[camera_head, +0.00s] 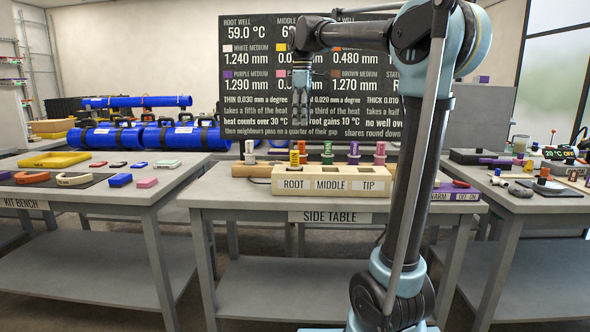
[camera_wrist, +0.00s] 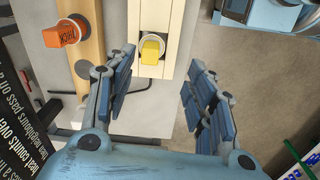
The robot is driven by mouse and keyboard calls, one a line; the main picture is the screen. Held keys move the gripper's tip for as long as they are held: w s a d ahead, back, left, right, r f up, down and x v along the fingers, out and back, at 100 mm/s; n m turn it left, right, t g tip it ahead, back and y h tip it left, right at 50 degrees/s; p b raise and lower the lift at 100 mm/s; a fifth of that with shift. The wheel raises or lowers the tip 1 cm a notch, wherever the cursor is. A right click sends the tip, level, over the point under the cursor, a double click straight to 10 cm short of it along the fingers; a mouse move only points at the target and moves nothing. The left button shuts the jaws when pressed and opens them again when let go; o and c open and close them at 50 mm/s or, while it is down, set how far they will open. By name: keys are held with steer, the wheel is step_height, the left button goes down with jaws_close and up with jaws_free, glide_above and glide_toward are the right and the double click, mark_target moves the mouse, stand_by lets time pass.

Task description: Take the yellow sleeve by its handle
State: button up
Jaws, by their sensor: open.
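The yellow sleeve (camera_head: 294,158) stands upright at the ROOT end of the pale wooden block (camera_head: 330,184) on the side table. In the wrist view its yellow top (camera_wrist: 151,48) shows from above, with a pale ring around it. My gripper (camera_head: 301,122) points down above it, clearly apart. In the wrist view my gripper (camera_wrist: 160,92) is open and empty. The yellow top lies beyond the gap between the fingers, nearer the left finger. Which part of the sleeve is the handle is hard to tell from above.
An orange-topped piece (camera_wrist: 60,35) stands at the wooden bar (camera_wrist: 85,60) behind the block. Green (camera_head: 327,149), purple (camera_head: 353,149) and pink (camera_head: 379,150) pieces stand in a row to the right. A dark readings board (camera_head: 255,80) stands behind my gripper.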

mark_target(295, 151)
steer(key=shift+n, duration=0.7)
steer(key=a+f, duration=0.1)
steer(key=f, duration=0.2)
steer(key=w+a+f, duration=0.1)
steer(key=f, duration=0.3)
steer(key=w+a+f, duration=0.1)
steer(key=f, duration=0.2)
steer(key=shift+w+f, duration=0.1)
steer(key=shift+f, duration=0.05)
steer(key=shift+d+f, duration=0.15)
steer(key=shift+f, duration=1.15)
steer(key=shift+d+f, duration=0.15)
steer(key=shift+f, duration=1.15)
jaws_close()
